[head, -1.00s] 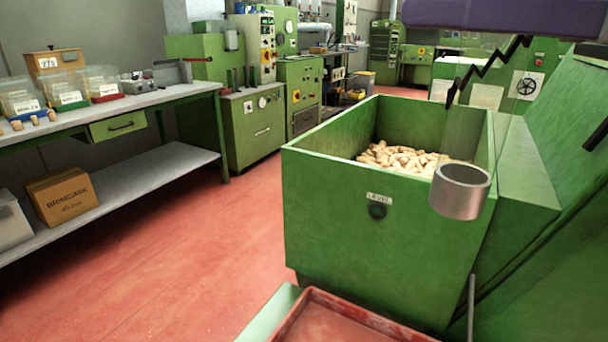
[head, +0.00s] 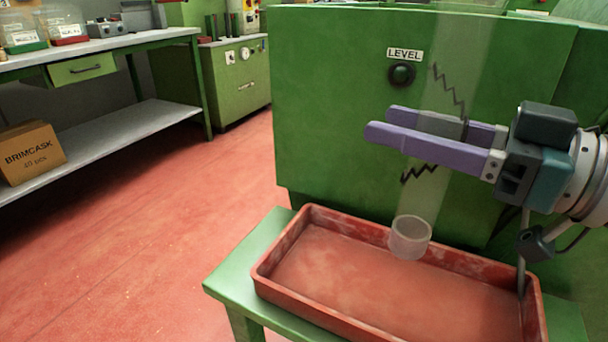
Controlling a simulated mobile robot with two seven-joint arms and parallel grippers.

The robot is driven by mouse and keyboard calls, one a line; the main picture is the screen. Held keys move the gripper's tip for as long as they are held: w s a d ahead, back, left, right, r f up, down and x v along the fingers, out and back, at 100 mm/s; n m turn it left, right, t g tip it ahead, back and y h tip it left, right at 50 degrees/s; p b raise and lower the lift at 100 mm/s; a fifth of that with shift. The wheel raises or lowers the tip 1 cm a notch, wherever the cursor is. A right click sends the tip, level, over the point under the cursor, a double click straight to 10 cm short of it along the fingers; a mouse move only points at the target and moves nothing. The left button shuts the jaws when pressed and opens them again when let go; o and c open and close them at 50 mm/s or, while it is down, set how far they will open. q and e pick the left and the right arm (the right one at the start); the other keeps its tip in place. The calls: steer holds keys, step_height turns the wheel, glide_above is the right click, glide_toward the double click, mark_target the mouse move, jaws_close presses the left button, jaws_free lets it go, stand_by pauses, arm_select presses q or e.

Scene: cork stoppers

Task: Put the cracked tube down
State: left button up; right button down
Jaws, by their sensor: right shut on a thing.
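The cracked tube (head: 431,190) is clear and see-through, with jagged black crack lines above and below my grip. It stands nearly upright, slightly tilted, with a pale round collar (head: 409,240) at its lower end. My right gripper (head: 386,122) comes in from the right, its purple fingers shut around the tube's middle. The collar shows over the far side of the red tray (head: 330,320). I cannot tell whether it touches the tray or hangs above it. My left gripper is not in view.
The red tray is empty and sits on a green stand (head: 235,278). A green hopper (head: 330,110) marked LEVEL stands close behind the tube. A workbench (head: 150,125) with a cardboard box (head: 32,152) is at the left. The red floor between is clear.

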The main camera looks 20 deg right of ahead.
mark_target(397, 209)
step_height(397, 209, down, 5)
steer(key=shift+b, duration=0.85)
step_height(397, 209, down, 4)
steer(key=shift+r+b, duration=0.1)
steer(key=shift+b, duration=1.1)
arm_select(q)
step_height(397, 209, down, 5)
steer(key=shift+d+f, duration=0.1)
arm_select(e)
steer(key=shift+f, duration=0.25)
steer(key=shift+c, duration=1.6)
jaws_free()
